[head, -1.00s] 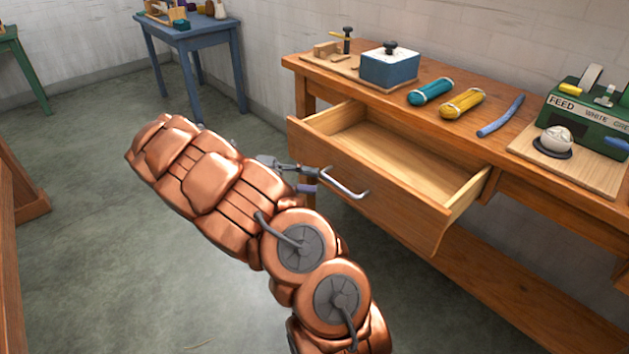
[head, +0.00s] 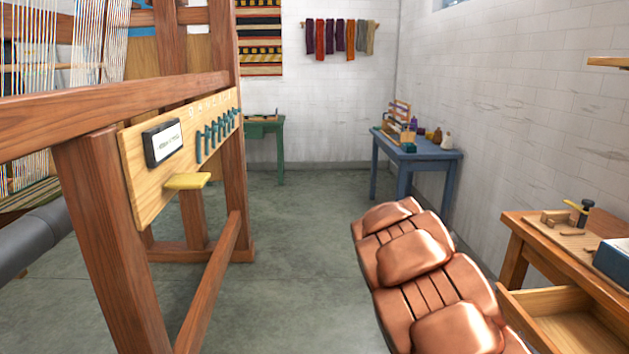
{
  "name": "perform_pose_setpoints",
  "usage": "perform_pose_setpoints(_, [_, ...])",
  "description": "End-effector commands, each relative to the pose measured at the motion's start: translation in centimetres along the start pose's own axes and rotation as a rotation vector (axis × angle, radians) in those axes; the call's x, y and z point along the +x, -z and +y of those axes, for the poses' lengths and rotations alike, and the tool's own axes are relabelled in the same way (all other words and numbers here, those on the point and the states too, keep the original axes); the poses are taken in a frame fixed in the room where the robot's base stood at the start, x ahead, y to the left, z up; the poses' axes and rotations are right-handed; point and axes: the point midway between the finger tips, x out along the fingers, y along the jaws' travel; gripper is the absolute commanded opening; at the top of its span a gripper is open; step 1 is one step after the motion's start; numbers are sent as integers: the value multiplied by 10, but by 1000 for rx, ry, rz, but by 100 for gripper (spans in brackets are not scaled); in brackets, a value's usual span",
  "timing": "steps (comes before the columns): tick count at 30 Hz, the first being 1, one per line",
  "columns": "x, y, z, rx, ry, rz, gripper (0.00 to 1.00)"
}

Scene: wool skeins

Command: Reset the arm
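My copper-coloured arm (head: 430,275) reaches up from the bottom right of the head view, in front of the wooden workbench. My gripper is not in view; it is outside the frame or hidden behind the arm. The workbench drawer (head: 565,305) stands open at the lower right, and only its near left part shows. The part of its inside that shows is bare.
A large wooden loom (head: 100,220) with a peg board (head: 165,160) fills the left. A blue table (head: 415,153) with small goods stands at the back right, a green table (head: 262,128) at the back. The grey floor (head: 300,250) between is clear.

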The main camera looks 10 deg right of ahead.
Motion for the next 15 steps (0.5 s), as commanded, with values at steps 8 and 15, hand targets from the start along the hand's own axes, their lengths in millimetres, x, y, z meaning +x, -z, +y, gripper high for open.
perform_pose_setpoints(8, [-16,-65,44,-102,209,55,37])
perform_pose_setpoints(15, [-29,-119,62,-210,388,131,37])
